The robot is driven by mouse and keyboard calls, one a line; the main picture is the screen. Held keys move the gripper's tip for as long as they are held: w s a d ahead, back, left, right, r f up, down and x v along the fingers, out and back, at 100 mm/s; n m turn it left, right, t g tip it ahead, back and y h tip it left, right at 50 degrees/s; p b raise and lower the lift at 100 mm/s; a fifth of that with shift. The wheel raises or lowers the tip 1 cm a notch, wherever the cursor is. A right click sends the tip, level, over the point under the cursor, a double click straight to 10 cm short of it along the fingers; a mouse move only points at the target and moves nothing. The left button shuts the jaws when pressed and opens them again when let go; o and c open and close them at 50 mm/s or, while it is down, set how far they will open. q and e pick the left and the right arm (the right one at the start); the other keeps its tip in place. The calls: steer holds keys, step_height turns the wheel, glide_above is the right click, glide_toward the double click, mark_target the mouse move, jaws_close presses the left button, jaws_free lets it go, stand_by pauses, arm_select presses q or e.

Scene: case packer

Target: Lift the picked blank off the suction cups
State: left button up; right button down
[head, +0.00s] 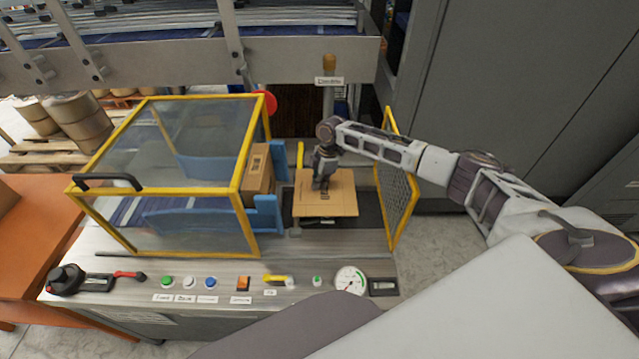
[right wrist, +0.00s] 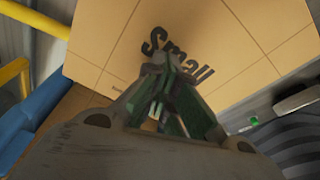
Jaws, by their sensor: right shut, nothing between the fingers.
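The blank (head: 340,204) is a flat tan cardboard sheet lying level at the open right side of the machine. In the right wrist view the blank (right wrist: 110,35) fills the top and carries the printed word "Small". The suction cups are hidden under it. My right gripper (head: 321,184) points down over the blank's left part, with its fingers shut and nothing held. In the right wrist view the fingertips (right wrist: 165,62) are close to the print; I cannot tell whether they touch the sheet. My left gripper is not in view.
A yellow-framed clear guard (head: 170,170) stands left of the blank, with a carton (head: 259,172) and blue plates beside it. A yellow mesh door (head: 396,180) stands open on the right. Buttons and a gauge (head: 350,280) line the front panel.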

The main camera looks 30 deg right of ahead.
mark_target(334, 186)
steer(key=d, duration=0.3)
steer(key=s+d+p, duration=0.1)
steer(key=d, duration=0.1)
steer(key=shift+f, duration=0.35)
steer(key=shift+d+f, duration=0.1)
steer(key=shift+d, duration=0.25)
steer(key=shift+s, duration=0.1)
steer(key=shift+w+r+p, duration=0.2)
steer(key=shift+r+p, duration=0.55)
steer(key=shift+p, duration=0.15)
steer(key=shift+a+r, duration=0.1)
